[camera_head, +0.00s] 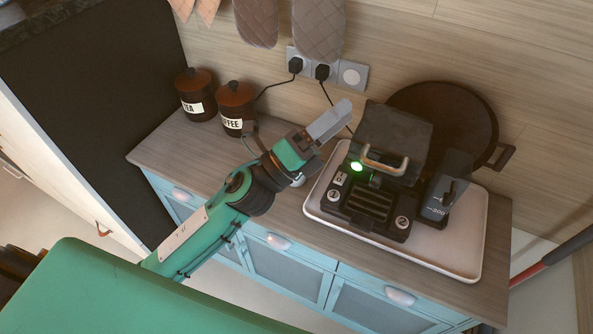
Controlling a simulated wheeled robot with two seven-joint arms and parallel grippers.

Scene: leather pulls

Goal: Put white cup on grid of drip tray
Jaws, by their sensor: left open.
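The black coffee machine (393,135) stands on a white tray (462,262). The dark slatted grid of its drip tray (370,206) is at the front of the machine, with nothing standing on it. I cannot make out a white cup in this view. My left gripper (335,122) is open, with its fingers pointing up and right, above the counter and to the left of the machine. No object shows clearly between the fingers. My right gripper is not in view.
The TEA canister (195,95) and COFFEE canister (236,108) stand at the back left. A round dark pan (447,108) leans on the wall behind the machine. Plugs (321,73) and cords hang there. Bare wooden counter (180,150) lies at the left.

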